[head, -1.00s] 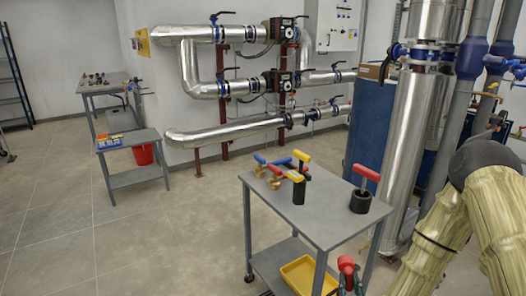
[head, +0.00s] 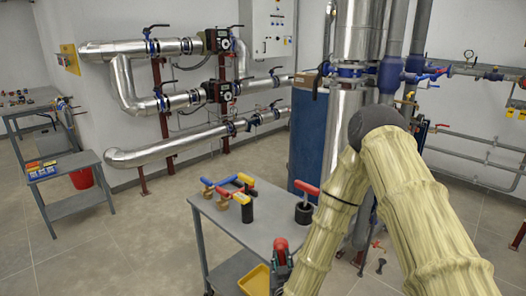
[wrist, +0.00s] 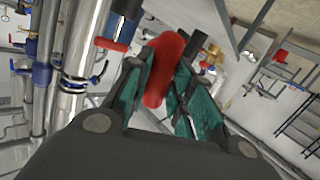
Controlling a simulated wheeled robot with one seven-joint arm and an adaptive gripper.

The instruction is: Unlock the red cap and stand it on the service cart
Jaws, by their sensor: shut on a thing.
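My gripper (head: 280,258) is shut on a red rounded piece, which looks like the red cap (wrist: 163,70). In the wrist view the red piece sits between the teal finger pads; its far end is hidden. In the head view the gripper shows small, overlapping the right front edge of the grey service cart (head: 232,222). I cannot tell its height above the cart top. Another red T-handle (head: 306,187) on a black cylinder stands upright at the cart's right back.
Several blue, red and yellow handled pieces (head: 222,187) stand on the cart's back left. A yellow tray (head: 255,281) is on its lower shelf. The front middle of the cart top looks clear. Silver pipes (head: 347,120) stand behind. A second grey cart (head: 72,160) is at left.

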